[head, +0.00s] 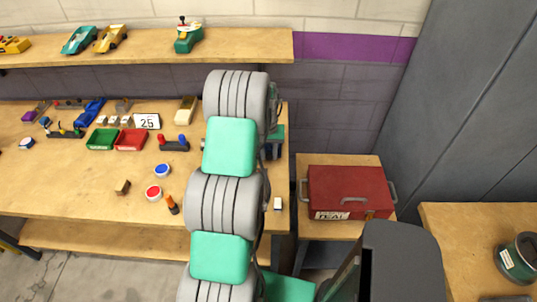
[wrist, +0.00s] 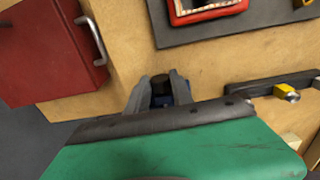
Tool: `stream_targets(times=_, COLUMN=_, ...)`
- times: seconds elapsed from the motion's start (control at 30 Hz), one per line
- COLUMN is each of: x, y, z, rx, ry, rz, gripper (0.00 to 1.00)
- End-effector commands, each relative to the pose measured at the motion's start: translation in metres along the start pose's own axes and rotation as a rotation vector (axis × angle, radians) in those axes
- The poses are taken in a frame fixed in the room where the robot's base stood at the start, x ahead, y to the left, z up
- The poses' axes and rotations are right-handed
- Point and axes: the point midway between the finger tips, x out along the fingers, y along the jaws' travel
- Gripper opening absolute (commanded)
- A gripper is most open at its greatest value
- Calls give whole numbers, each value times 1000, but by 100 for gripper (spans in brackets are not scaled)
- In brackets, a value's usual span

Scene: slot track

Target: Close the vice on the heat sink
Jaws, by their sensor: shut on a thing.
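I cannot tell whether this part is a vice handle or something else. I cannot make out the heat sink for certain.
A red toolbox (head: 347,192) sits on the side table right of the bench; it also shows in the wrist view (wrist: 45,50). Green (head: 103,139) and red (head: 131,139) trays lie on the bench's left part. A dark rack (wrist: 265,86) shows at right in the wrist view.

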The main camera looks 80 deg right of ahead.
Motion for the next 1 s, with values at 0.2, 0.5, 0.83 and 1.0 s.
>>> stream_targets(times=0.2, x=3, y=3, z=-2, rx=3, ry=-4, rz=-33, gripper=0)
stream_targets(times=0.5, x=5, y=8, z=-2, rx=5, ry=-4, rz=-203, gripper=0)
stream_targets(times=0.83, x=2, y=13, z=-2, rx=6, ry=-4, rz=-460, gripper=0)
stream_targets(times=1.0, x=3, y=14, z=-2, rx=5, ry=-3, rz=-565, gripper=0)
